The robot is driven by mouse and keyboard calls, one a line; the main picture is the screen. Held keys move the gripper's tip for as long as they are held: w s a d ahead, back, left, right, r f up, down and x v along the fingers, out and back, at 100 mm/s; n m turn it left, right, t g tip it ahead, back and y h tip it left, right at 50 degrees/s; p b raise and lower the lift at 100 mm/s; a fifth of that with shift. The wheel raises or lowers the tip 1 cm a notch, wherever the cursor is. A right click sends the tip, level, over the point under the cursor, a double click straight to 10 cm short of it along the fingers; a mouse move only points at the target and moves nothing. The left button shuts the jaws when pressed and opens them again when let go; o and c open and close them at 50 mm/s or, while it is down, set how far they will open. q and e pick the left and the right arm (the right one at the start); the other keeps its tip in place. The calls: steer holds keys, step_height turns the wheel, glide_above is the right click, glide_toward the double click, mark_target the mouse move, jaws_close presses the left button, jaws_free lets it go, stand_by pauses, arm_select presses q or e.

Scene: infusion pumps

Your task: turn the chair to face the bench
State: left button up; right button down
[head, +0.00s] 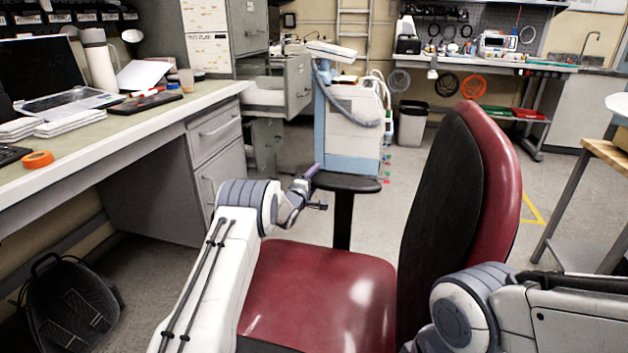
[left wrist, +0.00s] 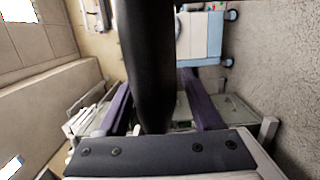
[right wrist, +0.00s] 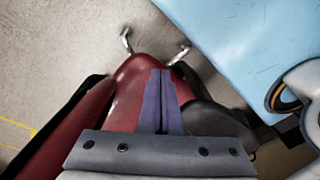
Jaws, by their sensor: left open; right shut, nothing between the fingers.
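The chair has a dark red seat (head: 320,290) and a tall red backrest with a black panel (head: 435,220). The backrest stands to the right of the seat, and the seat extends left toward the bench (head: 105,127). The far black armrest (head: 345,183) sits on a black post. My left gripper (head: 316,190) is open at this armrest's left end. In the left wrist view a black bar (left wrist: 148,60) runs between its purple fingers; contact is unclear. My right gripper (right wrist: 162,75) is shut and empty, over a red chair part (right wrist: 130,85). It is hidden in the head view.
A white and blue cart (head: 352,120) stands behind the chair. A black bag (head: 72,305) lies on the floor below the bench at left. A wooden-topped table (head: 608,155) stands at right. Floor is clear between cart and right-hand table.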

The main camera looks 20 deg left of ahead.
arm_select(q)
steer(key=shift+s+r, duration=0.1)
steer(key=shift+s, duration=0.45)
steer(key=s+a+p, duration=0.1)
steer(key=s+p, duration=0.1)
steer(key=s, duration=0.7)
steer(key=shift+s, duration=0.15)
steer(key=shift+a+p, duration=0.1)
steer(key=shift+p, duration=0.2)
